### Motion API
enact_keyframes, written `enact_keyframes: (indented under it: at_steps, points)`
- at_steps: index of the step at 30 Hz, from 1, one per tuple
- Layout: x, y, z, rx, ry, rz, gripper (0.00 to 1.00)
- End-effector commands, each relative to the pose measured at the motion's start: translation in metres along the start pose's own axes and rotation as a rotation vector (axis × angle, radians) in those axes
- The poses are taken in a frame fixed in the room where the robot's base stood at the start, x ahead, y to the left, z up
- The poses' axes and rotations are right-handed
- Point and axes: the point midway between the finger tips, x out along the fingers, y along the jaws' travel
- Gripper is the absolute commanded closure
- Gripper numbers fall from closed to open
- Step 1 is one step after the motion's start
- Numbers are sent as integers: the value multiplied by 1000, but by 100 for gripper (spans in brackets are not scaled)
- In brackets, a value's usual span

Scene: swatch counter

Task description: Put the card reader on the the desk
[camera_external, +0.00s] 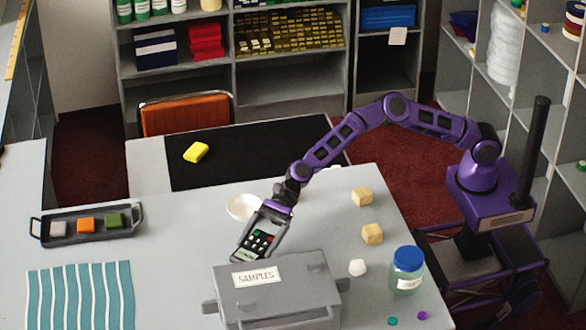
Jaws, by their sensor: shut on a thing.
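The card reader (258,242) is a grey handheld device with a dark keypad and a few red and green keys. My gripper (266,218) is shut on its upper end, and the reader hangs tilted, keypad towards the camera. It is just behind the grey samples box and in front of a white bowl. I cannot tell whether its lower end touches the surface. The desk (180,238) is the light grey top under these things. The gripper's fingertips are partly hidden by the reader.
The grey samples box (300,285) stands at the front. The white bowl (240,207), wooden blocks (361,196) and a blue-lidded jar (407,272) are nearby. A tray (62,240) with coloured blocks and striped teal cloth (80,296) lie left.

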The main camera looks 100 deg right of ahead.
Motion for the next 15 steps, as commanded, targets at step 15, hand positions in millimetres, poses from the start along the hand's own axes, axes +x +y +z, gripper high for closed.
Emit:
enact_keyframes:
  at_steps: [15]
  points:
    - [15, 0, -35, -2, -4, -2, 96]
